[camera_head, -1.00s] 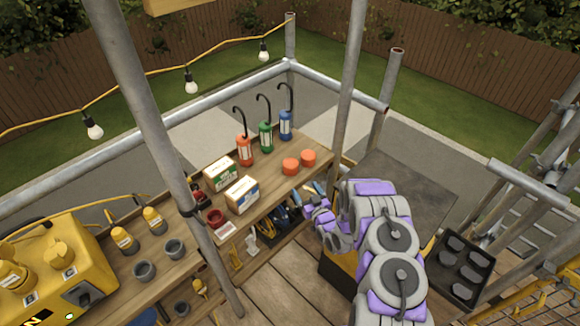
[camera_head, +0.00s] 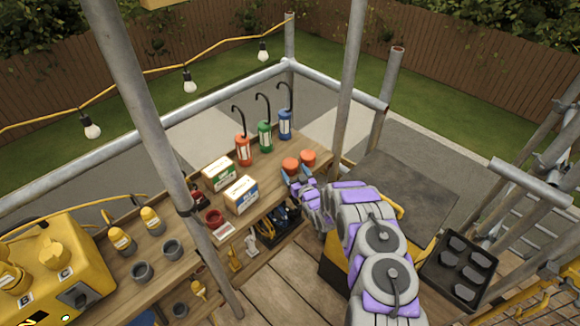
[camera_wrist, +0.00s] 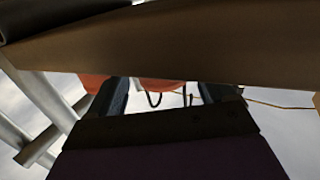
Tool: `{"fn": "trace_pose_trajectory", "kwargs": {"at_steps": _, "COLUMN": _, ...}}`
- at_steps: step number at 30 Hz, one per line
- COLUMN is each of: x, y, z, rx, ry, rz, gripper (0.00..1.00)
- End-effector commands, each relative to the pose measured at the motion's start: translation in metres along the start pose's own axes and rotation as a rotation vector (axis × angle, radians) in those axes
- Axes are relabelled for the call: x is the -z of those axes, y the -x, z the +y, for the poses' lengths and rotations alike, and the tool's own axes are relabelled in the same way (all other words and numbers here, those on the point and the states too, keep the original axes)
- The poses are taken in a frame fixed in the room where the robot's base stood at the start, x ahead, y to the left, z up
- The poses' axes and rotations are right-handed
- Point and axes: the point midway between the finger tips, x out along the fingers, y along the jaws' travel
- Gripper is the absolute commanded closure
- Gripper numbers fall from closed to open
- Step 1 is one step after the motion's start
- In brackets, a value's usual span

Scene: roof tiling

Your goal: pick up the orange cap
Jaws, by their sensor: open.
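Two orange caps stand side by side on the wooden shelf, a left one (camera_head: 291,164) and a right one (camera_head: 308,157). My gripper (camera_head: 296,175) is open and empty at the shelf's front edge, just in front of the left cap. In the wrist view an orange cap (camera_wrist: 160,84) shows between the two dark fingers, partly hidden by a brown board across the view. Another orange piece (camera_wrist: 92,82) shows beside the left finger. I cannot tell whether a finger touches a cap.
Orange (camera_head: 243,151), green (camera_head: 265,137) and blue (camera_head: 286,125) hooked bottles stand behind the caps. Two boxes (camera_head: 240,194) (camera_head: 218,174) stand to the left. Metal poles (camera_head: 346,90) rise around the shelf. A black tray (camera_head: 459,268) lies at right.

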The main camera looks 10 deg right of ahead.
Motion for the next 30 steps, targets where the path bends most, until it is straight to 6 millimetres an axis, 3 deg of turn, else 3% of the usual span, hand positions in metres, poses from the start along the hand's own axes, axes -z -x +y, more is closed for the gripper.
{"fn": "trace_pose_trajectory", "kwargs": {"at_steps": 9, "x": 0.005, "y": -0.036, "z": -0.002, "rx": 0.001, "ry": 0.000, "rz": 0.005, "gripper": 0.17}}
{"fn": "trace_pose_trajectory", "kwargs": {"at_steps": 20, "x": 0.005, "y": -0.042, "z": -0.002, "rx": 0.000, "ry": -0.001, "rz": 0.000, "gripper": 0.18}}
{"fn": "trace_pose_trajectory", "kwargs": {"at_steps": 30, "x": 0.005, "y": -0.042, "z": -0.002, "rx": 0.000, "ry": 0.000, "rz": 0.001, "gripper": 0.51}}
